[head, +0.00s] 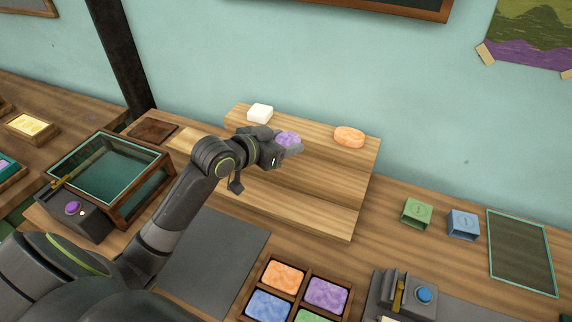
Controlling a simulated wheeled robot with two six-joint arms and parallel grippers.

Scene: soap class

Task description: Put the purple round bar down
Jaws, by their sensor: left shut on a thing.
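The purple round bar (287,138) is held in my left gripper (287,146), whose arm comes in from the lower left. The gripper is shut on the bar, over the stepped wooden stand (325,216). The gripper hides part of the bar, and I cannot tell whether the bar touches the stand. A white bar (260,113) sits on the stand's top step to the left, and an orange oval bar (349,137) sits on it to the right. My right gripper is not in view.
A wooden tray (249,315) with several coloured bars stands at the front. A glass-topped box (110,168) is at the left. Green (417,213) and blue (463,224) blocks and a dark framed panel (521,252) lie at the right. A grey mat (215,262) is bare.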

